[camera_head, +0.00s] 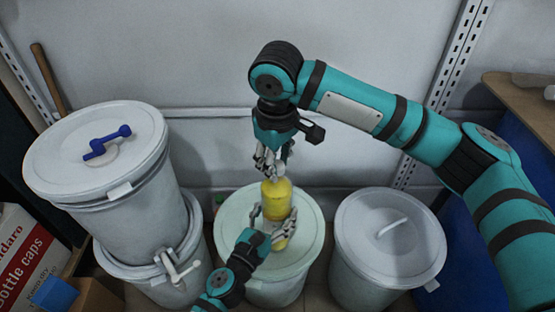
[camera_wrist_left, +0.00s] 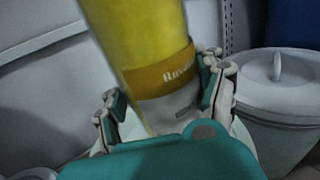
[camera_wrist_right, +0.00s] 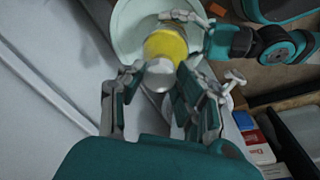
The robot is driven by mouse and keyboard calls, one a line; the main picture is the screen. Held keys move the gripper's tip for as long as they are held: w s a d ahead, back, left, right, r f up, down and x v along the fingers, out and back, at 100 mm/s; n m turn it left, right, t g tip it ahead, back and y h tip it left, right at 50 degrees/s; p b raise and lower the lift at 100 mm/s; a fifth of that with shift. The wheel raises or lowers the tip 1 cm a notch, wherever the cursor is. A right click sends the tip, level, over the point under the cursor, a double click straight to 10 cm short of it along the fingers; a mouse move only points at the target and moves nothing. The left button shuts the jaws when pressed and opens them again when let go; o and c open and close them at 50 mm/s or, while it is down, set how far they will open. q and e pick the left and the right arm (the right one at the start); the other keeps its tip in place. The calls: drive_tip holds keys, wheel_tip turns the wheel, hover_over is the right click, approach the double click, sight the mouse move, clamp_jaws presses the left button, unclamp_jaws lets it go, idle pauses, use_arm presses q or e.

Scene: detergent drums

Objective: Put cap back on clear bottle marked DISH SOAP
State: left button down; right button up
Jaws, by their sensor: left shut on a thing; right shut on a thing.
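The bottle (camera_head: 279,195), filled yellow, is roughly upright over the middle drum's lid in the head view; I cannot tell whether it touches the lid. My left gripper (camera_head: 269,220) is shut around its lower part. The left wrist view shows the bottle (camera_wrist_left: 140,35) with a darker label band (camera_wrist_left: 160,72), its lettering only partly readable. My right gripper (camera_head: 271,172) is directly above the bottle, shut on a pale grey cap. In the right wrist view the cap (camera_wrist_right: 159,77) is between the fingertips, in line with the bottle (camera_wrist_right: 166,45); whether it is seated is unclear.
The middle drum's pale lid (camera_head: 240,218) lies under the bottle. Stacked drums (camera_head: 110,160) with a blue-handled tap on the lid stand left. Another lidded drum (camera_head: 388,250) stands right. A bottle caps carton (camera_head: 25,250) is at lower left. The wall is close behind.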

drive_tip(key=m, duration=0.5)
drive_tip(key=shift+a+h, duration=0.2)
drive_tip(key=shift+h, duration=0.1)
drive_tip(key=m, duration=0.3)
drive_tip(key=shift+g, duration=0.3)
drive_tip(key=m, duration=0.3)
drive_tip(key=m+h, duration=0.1)
drive_tip(key=m, duration=0.3)
drive_tip(key=shift+w+m+g, duration=0.1)
drive_tip(key=shift+m+g, duration=0.2)
drive_tip(key=m, duration=0.4)
drive_tip(key=shift+w+m+g, duration=0.1)
drive_tip(key=shift+m+g, duration=0.3)
drive_tip(key=m, duration=0.2)
drive_tip(key=shift+m, duration=0.4)
drive_tip(key=m, duration=0.3)
drive_tip(key=m+g, duration=0.1)
drive_tip(key=m, duration=0.3)
drive_tip(key=shift+w+d+y, duration=0.1)
drive_tip(key=shift+y, duration=0.3)
drive_tip(key=o, duration=0.7)
drive_tip(key=shift+f, duration=0.1)
drive_tip(key=shift+c, duration=0.2)
